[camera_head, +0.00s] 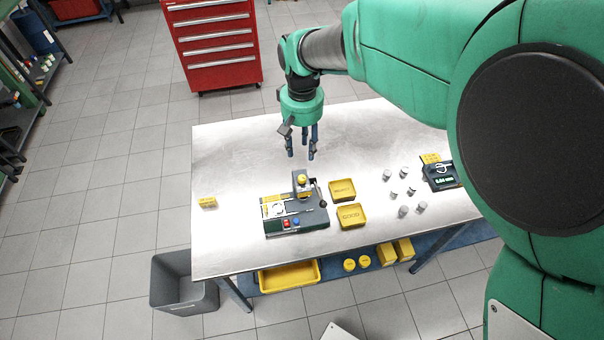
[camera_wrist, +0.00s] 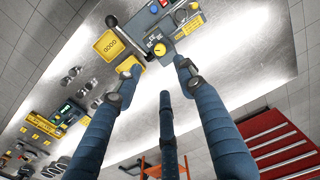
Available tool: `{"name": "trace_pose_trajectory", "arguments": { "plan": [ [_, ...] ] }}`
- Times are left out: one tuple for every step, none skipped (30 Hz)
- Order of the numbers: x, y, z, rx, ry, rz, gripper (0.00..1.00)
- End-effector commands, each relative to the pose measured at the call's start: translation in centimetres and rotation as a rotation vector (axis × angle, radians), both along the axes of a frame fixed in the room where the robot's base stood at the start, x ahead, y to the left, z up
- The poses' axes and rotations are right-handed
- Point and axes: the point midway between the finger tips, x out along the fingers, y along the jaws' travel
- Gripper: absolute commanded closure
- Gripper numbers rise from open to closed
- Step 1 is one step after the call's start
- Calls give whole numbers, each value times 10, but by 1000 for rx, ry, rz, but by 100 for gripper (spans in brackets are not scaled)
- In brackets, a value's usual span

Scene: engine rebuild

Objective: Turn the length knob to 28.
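A grey bench machine (camera_head: 311,219) stands on the steel table. It has a red and a blue button at its front and a grey upright with a round yellow knob (camera_head: 301,180) on top. In the wrist view a round yellow knob (camera_wrist: 159,49) with a dark pointer shows on the machine (camera_wrist: 150,19), beyond my fingertips. Its scale and reading are too small to read, so I cannot tell its setting. My gripper (camera_head: 302,150) has its three fingers spread, is empty, and points down above and behind the machine, apart from the knob.
Two yellow trays, one marked GOOD (camera_head: 351,223) and one behind it (camera_head: 342,198), stand right of the machine. Several metal cylinders (camera_head: 404,211) and a gauge with a green display (camera_head: 438,175) lie farther right. A yellow block (camera_head: 208,202) sits left. The table's back left is clear.

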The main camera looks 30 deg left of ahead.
Motion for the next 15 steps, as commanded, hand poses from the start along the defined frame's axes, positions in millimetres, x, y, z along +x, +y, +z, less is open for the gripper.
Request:
{"name": "trace_pose_trajectory", "arguments": {
  "plan": [
    [0,0,0,0,0,-5,60],
    [0,0,0,0,0,-5,60],
    [0,0,0,0,0,-5,60],
    [0,0,0,0,0,-5,60],
    [0,0,0,0,0,-4,60],
    [0,0,0,0,0,-4,60],
    [0,0,0,0,0,-4,60],
    [0,0,0,0,0,-4,60],
    [0,0,-1,-1,1,-4,60],
    [0,0,-1,-1,1,-3,60],
    [0,0,-1,-1,1,-3,60],
    [0,0,-2,-1,1,-3,60],
    [0,0,-3,-1,1,-3,60],
    [0,0,-4,-2,1,-3,60],
    [0,0,-6,-2,1,-3,60]
  ]
}}
